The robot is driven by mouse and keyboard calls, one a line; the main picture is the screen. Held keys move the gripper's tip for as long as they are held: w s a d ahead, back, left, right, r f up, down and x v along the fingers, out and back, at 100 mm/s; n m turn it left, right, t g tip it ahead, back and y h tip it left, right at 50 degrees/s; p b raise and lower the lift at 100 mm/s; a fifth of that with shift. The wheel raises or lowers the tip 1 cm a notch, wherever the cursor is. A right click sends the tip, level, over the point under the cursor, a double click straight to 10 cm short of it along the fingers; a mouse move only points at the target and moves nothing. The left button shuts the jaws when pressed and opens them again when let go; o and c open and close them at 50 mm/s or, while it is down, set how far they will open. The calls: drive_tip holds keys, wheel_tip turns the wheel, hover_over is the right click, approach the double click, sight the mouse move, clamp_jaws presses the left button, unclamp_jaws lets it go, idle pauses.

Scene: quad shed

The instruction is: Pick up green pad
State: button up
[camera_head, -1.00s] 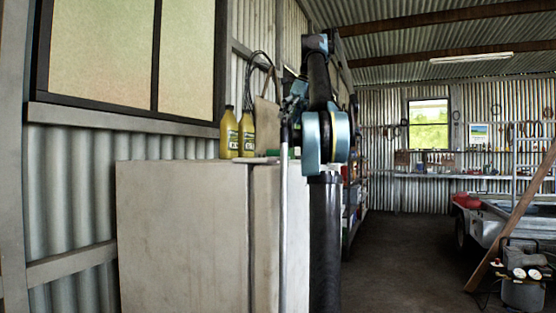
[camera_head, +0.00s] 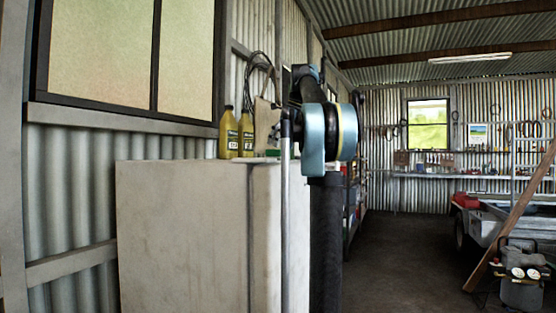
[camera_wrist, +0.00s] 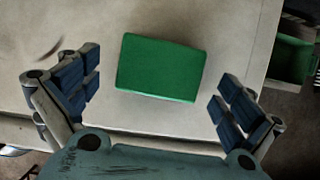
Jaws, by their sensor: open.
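The green pad (camera_wrist: 160,67) is a flat rectangular block lying on a pale surface in the wrist view, in the upper middle and slightly turned. My gripper (camera_wrist: 158,80) is open, with one blue-padded finger to the left of the pad and one to the right. Gaps show on both sides in the picture, and nothing is held. In the head view a small bit of green (camera_head: 272,153), likely the pad, shows on the cabinet top beside my arm. My gripper is not clearly visible there.
The pale cabinet (camera_head: 185,235) stands against the corrugated wall. Two yellow bottles (camera_head: 229,133) stand on top near the wall. In the wrist view another green object (camera_wrist: 290,58) lies lower, past the surface's right edge. Open floor (camera_head: 400,250) lies to the right.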

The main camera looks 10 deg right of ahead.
sight(278, 151)
drive_tip(key=shift+x, duration=1.55)
drive_tip(key=shift+r, duration=0.1)
drive_tip(key=c, duration=1)
drive_tip(key=shift+c, duration=0.2)
wheel_tip(278, 151, up, 10)
